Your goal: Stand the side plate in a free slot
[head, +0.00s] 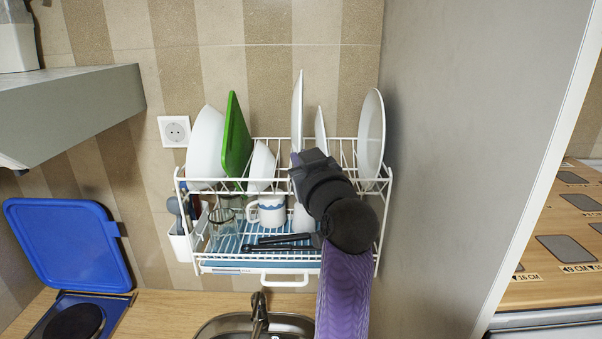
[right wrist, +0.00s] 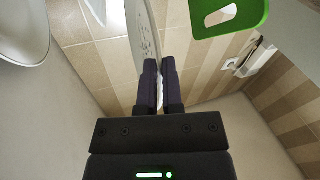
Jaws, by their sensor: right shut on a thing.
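The side plate (head: 298,105) is a thin white plate standing nearly upright, seen almost edge-on above the rack's right half. My right gripper (head: 297,160) is at its lower part, shut on it. In the right wrist view, the side plate (right wrist: 143,45) rises from between the closed fingertips (right wrist: 159,85), with dark speckles on its face. The white wire dish rack (head: 235,268) hangs against the tiled wall. Whether the plate's lower edge touches the rack is hidden behind my gripper and arm. My left gripper is not in view.
A smaller white plate (head: 320,130) and a large plate (head: 371,135) stand to the right. A white bowl (head: 205,145), green board (head: 236,135) and smaller bowl (head: 261,165) stand left. A mug (head: 270,209) is below. The grey panel (head: 440,150) borders the right side.

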